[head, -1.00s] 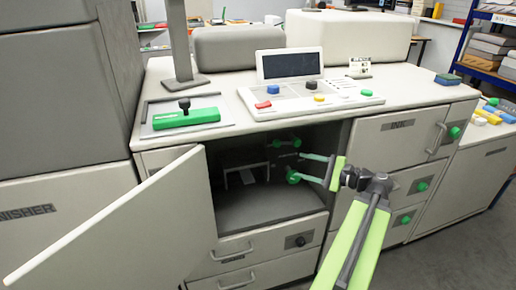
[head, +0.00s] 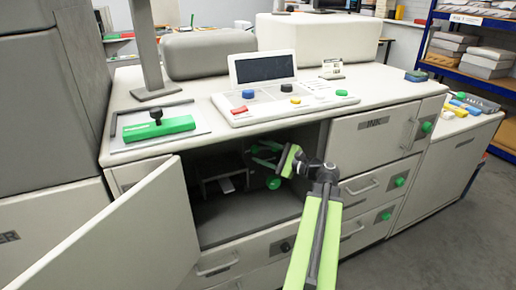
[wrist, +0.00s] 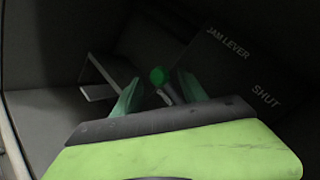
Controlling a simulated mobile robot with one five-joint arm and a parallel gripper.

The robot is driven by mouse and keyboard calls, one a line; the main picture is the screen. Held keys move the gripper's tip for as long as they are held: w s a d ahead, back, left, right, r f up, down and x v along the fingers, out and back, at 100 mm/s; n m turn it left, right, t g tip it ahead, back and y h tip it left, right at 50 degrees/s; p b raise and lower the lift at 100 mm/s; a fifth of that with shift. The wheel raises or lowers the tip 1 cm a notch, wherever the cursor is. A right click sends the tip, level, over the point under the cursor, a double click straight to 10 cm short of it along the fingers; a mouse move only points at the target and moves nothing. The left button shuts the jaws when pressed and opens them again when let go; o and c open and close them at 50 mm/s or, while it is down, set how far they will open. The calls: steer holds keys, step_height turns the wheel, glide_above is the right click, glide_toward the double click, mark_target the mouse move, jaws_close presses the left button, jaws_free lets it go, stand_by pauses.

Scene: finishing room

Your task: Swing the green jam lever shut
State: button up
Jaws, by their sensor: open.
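The jam lever shows in the wrist view as a round green knob (wrist: 158,76) on a short grey stem, in front of the dark panel marked JAM LEVER and SHUT. In that view the knob appears between the tips of my two green fingers; I cannot tell whether they touch it. In the head view my gripper (head: 256,156) is open and reaches into the dark compartment (head: 240,207). A green knob (head: 273,183) shows just below the fingers there. The fingers and wrist hide part of the compartment's right side.
The compartment's door (head: 125,245) hangs open at the left. A grey bracket (head: 217,180) stands inside, left of my fingers. Drawers (head: 362,184) with green knobs lie to the right, and the worktop with the control panel (head: 285,103) is above.

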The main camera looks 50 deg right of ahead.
mark_target(255, 149)
steer(key=shift+x, duration=1.7)
jaws_close()
